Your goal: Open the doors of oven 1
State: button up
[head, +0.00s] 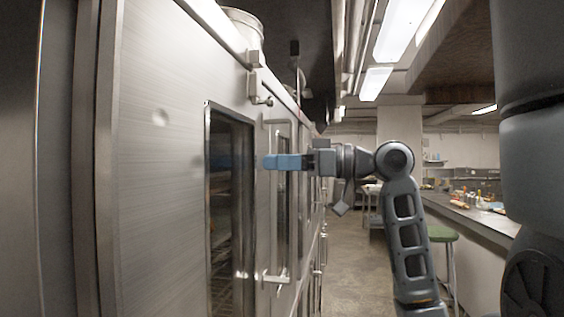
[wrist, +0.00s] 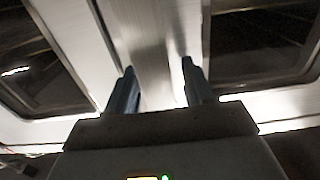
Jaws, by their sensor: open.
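The steel oven front (head: 160,130) fills the left of the head view, with a tall dark window (head: 228,200) in its door. A vertical bar handle (head: 285,200) stands to the right of that window. My gripper (head: 268,162) is close in front of the oven, level with the upper part of the handle. In the wrist view my gripper (wrist: 158,85) has its two blue fingers apart, with a steel door strip (wrist: 150,50) beyond them and nothing seen between them. Dark windows lie left (wrist: 40,60) and right (wrist: 262,45) of the strip. Whether the fingers touch the door is unclear.
A counter (head: 475,215) with small items runs along the right, with a green stool (head: 441,234) beside it. The floor (head: 350,265) of the aisle between oven and counter is clear. A round metal container (head: 243,25) sits on top of the oven.

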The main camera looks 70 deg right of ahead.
grip_shut()
dwell(0.3)
